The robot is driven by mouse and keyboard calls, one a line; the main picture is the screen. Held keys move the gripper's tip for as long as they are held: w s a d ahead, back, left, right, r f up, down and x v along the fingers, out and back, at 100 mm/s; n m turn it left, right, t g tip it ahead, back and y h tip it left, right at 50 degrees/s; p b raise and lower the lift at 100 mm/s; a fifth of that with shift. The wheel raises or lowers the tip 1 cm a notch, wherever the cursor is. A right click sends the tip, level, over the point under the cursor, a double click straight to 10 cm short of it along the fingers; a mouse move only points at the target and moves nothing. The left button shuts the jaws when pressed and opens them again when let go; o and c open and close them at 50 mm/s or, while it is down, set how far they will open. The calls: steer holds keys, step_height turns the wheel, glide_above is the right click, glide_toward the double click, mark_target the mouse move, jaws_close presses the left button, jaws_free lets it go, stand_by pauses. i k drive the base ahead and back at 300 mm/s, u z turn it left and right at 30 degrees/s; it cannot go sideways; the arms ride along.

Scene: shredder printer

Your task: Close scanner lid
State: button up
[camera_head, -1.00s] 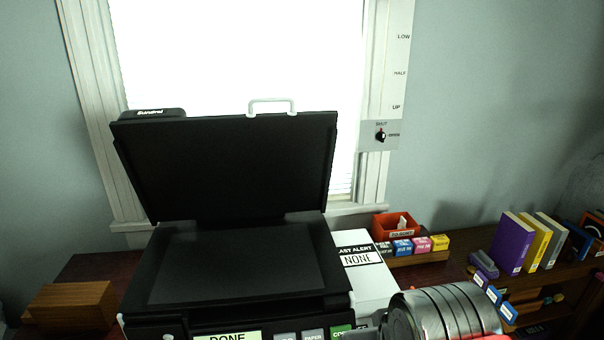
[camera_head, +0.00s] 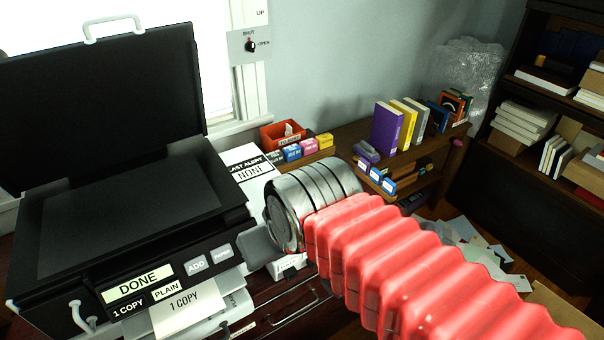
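The black scanner lid (camera_head: 105,105) stands raised, tilted back from the flat black scanner bed (camera_head: 130,215). A white handle (camera_head: 112,25) sits on the lid's top edge. The printer's front panel below reads DONE, 1 COPY and PLAIN. My arm comes in from the lower right, with red bellows and a silver ringed end. A grey flat part of my gripper (camera_head: 262,243) shows just right of the printer's front, well below the lid handle. The fingers are mostly hidden behind the silver end, so their opening cannot be seen. Nothing is visibly held.
A white box marked LAST ALERT NONE (camera_head: 243,167) is right of the scanner. Behind my arm are an orange bin (camera_head: 282,136), coloured cartridges and upright books (camera_head: 388,128) on a low wooden shelf. A dark bookcase (camera_head: 545,90) stands right. Papers (camera_head: 475,245) lie on the floor.

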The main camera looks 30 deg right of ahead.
mark_target(67, 111)
steer(key=k, duration=1.35)
steer(key=u, duration=0.45)
steer(key=i, duration=1.6)
steer(key=z, duration=0.4)
